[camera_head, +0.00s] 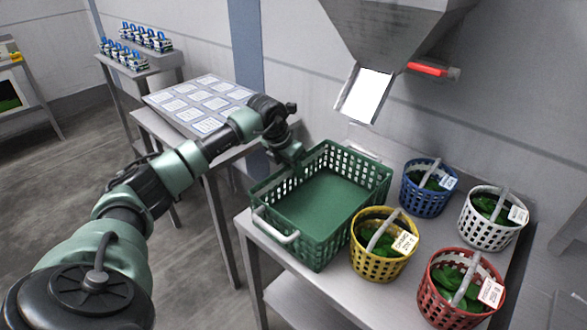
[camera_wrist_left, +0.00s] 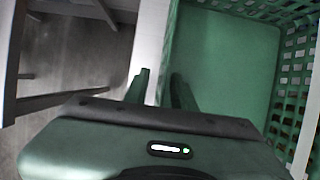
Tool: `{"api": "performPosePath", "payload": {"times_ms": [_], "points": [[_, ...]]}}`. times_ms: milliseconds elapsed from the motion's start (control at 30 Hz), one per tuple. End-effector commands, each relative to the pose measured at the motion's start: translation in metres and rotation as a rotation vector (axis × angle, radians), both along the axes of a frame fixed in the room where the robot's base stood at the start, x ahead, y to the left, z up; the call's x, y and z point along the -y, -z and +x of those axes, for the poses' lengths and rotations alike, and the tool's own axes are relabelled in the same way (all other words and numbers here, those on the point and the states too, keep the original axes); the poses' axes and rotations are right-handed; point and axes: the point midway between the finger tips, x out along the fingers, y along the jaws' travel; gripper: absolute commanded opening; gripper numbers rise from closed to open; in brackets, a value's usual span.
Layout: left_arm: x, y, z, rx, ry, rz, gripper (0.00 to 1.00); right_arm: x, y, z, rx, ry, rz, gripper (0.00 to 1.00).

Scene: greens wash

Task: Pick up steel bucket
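No plain steel bucket can be made out. A pale grey perforated basket (camera_head: 490,236) with a grey handle, greens and a white tag stands at the right of the steel table. Blue (camera_head: 426,198), yellow (camera_head: 379,262) and red (camera_head: 450,309) baskets of the same kind, also holding greens, stand near it. My left gripper (camera_head: 291,156) is at the back left rim of an empty green crate (camera_head: 270,232), away from the baskets. In the left wrist view its two fingers (camera_wrist_left: 160,90) are apart, with the crate's edge close by; contact is unclear. My right gripper is out of view.
A steel hopper (camera_head: 392,30) with a chute (camera_head: 366,93) and red handle (camera_head: 427,69) hangs above the table. A side table with a card sheet (camera_head: 200,103) stands at left. Small blue-handled packs (camera_head: 146,38) sit farther back. The crate floor is clear.

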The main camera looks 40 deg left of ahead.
Motion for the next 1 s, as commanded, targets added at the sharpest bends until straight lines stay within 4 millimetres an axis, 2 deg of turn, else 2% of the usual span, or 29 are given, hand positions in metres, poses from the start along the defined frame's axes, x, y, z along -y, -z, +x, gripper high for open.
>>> {"api": "performPosePath", "payload": {"times_ms": [167,333,700,867,900,933,1000], "points": [[0.000,-0.001,0.000,0.000,0.000,0.000,0.25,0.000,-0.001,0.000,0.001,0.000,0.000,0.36],[-0.002,-0.012,-0.004,0.003,-0.001,0.000,0.25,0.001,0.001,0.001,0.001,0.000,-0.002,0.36],[-0.003,-0.083,-0.033,0.005,0.001,0.001,0.25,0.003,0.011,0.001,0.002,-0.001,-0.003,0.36],[-0.004,-0.104,-0.042,0.003,0.000,0.001,0.25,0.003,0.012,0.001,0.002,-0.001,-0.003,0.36],[-0.004,-0.107,-0.044,0.001,0.000,0.000,0.28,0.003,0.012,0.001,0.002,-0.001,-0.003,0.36],[-0.004,-0.109,-0.045,0.001,0.000,0.000,0.36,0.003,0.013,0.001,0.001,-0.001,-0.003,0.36],[-0.004,-0.112,-0.046,0.001,0.000,0.000,0.36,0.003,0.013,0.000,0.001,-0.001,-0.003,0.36]]}}
